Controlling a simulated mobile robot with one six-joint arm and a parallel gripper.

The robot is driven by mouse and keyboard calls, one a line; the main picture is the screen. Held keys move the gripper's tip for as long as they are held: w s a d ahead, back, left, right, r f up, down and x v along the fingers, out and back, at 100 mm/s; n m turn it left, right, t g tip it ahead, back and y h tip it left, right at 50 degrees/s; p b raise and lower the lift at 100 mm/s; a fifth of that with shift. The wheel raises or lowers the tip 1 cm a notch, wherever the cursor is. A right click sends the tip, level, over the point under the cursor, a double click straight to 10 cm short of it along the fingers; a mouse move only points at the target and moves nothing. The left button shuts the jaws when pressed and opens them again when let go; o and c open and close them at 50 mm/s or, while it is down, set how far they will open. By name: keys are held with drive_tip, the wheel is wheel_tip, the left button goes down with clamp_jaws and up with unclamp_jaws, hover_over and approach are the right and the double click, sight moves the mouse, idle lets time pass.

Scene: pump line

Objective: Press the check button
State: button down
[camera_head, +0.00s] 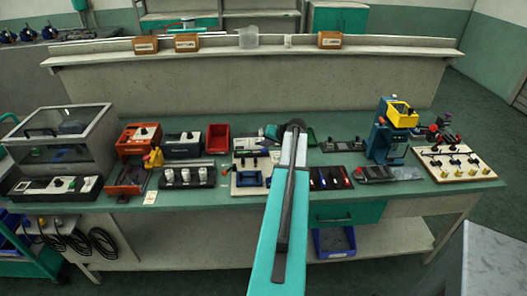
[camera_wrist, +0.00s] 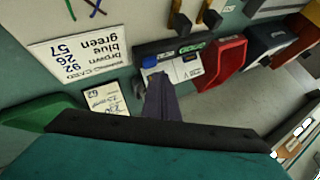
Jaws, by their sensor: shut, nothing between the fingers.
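In the wrist view a small grey and black device (camera_wrist: 183,68) has a blue button (camera_wrist: 150,61) at its left end and green markings along its upper edge. I cannot read which control is the check button. My gripper (camera_wrist: 157,78) shows as dark, closed fingers with nothing between them. Its tips overlap the device's front near the blue button, and I cannot tell whether they touch. In the head view my arm hides the gripper's fingers and part of the bench.
A white card (camera_wrist: 82,52) lists colours and numbers beside the device. A smaller card (camera_wrist: 106,101) and a red bin (camera_wrist: 224,62) are close by. In the head view a yellow-topped blue machine (camera_head: 390,135) and a clear-covered box (camera_head: 62,140) stand on the crowded green bench (camera_head: 440,190).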

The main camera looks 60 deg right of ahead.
drive_tip(key=shift+r, duration=0.1)
drive_tip(key=shift+r+p, duration=0.85)
drive_tip(key=shift+r, duration=1.55)
